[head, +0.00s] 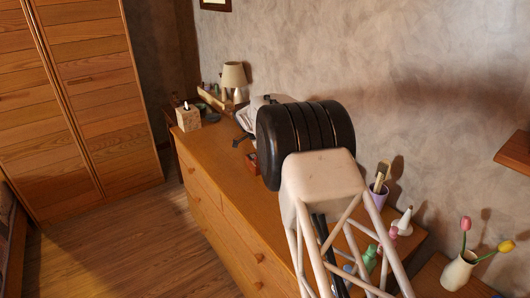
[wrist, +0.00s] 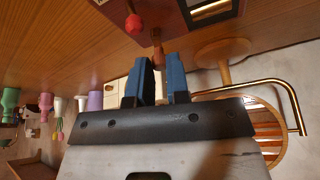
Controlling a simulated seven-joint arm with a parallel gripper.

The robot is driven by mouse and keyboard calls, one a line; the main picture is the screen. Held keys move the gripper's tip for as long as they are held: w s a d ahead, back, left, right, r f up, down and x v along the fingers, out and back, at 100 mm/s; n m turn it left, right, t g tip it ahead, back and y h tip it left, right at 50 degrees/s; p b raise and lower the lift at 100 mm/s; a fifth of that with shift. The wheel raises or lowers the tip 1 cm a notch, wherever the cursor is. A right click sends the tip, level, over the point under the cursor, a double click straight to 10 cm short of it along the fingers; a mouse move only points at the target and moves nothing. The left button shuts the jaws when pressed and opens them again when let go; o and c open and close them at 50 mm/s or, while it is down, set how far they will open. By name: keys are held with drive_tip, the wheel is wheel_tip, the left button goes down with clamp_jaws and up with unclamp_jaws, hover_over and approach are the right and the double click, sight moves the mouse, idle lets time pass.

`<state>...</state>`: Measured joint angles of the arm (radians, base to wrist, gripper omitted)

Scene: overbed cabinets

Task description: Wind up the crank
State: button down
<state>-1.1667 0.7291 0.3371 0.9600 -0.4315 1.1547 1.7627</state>
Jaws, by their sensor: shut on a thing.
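In the wrist view, my gripper (wrist: 157,66) has two blue fingers close together around a small wooden handle (wrist: 157,42), which appears to be the crank's grip. The handle's lower end is hidden between the fingers. A dark red box (wrist: 110,14) with a framed opening lies just beyond the fingertips. A red ball (wrist: 134,23) shows beside the handle. How the handle joins the box is not clear. In the head view, a bit of the red box (head: 251,161) shows on the dresser, left of my arm. My arm hides the gripper and crank there.
The wooden dresser (head: 215,150) runs along the wall, with a tissue box (head: 188,119) and lamp (head: 234,76) at its far end. A purple cup (head: 380,194) and small bottles stand at right. A round wooden piece and brass arc (wrist: 291,95) are close to the gripper's right.

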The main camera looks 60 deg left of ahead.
idle(0.8)
drive_tip(key=c, duration=1.1)
unclamp_jaws()
drive_tip(key=v, duration=0.7)
drive_tip(key=shift+s+r, duration=0.15)
drive_tip(key=shift+r, duration=0.2)
